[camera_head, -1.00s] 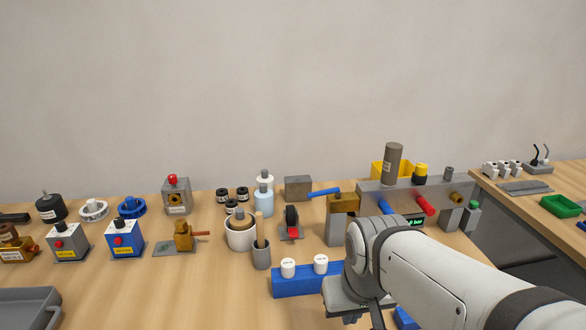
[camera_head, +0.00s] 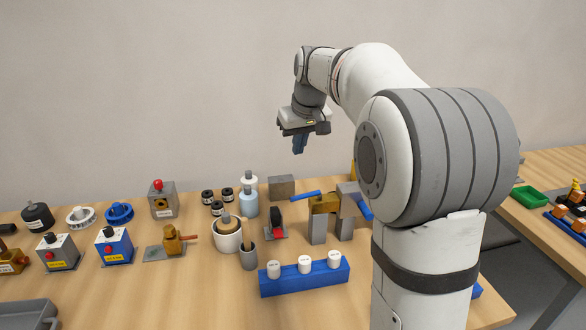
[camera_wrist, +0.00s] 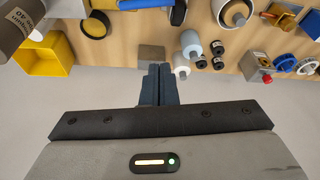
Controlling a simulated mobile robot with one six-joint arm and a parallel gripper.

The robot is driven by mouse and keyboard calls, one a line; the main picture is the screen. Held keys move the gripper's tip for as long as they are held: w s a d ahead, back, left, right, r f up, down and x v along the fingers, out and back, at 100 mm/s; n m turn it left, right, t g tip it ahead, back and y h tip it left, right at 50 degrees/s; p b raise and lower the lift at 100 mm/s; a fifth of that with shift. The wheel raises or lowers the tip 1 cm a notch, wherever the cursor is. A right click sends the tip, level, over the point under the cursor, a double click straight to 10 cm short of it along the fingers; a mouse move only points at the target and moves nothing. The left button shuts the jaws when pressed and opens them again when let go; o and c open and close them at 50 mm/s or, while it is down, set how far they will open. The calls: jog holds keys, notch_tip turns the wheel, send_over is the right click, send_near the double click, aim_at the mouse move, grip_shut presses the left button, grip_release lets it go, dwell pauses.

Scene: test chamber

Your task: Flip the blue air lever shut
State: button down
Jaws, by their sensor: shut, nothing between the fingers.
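A blue lever (camera_head: 305,195) sticks out level to the left from a brass valve body (camera_head: 325,203) on the manifold. A second blue handle (camera_head: 358,204) slants down to the right on the manifold's grey block, partly hidden by my arm. I cannot tell which one is the air lever. My gripper (camera_head: 299,147) is raised well above the bench, over the valve area and touching nothing. Its dark fingers are shut and empty in the wrist view (camera_wrist: 158,83). A bit of blue handle (camera_wrist: 143,4) shows at that view's top edge.
A blue rack with white caps (camera_head: 304,276) stands in front of the valve. A black-and-red rocker device (camera_head: 276,226), bottles (camera_head: 249,200) and a grey block (camera_head: 281,187) stand to its left. My arm hides most of the manifold's right side. The air above is free.

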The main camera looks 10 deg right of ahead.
notch_tip(320, 180, down, 11)
jog(key=p, duration=0.1)
jog(key=shift+f+p, duration=0.15)
jog(key=shift+p, duration=0.15)
jog(key=shift+s, duration=0.1)
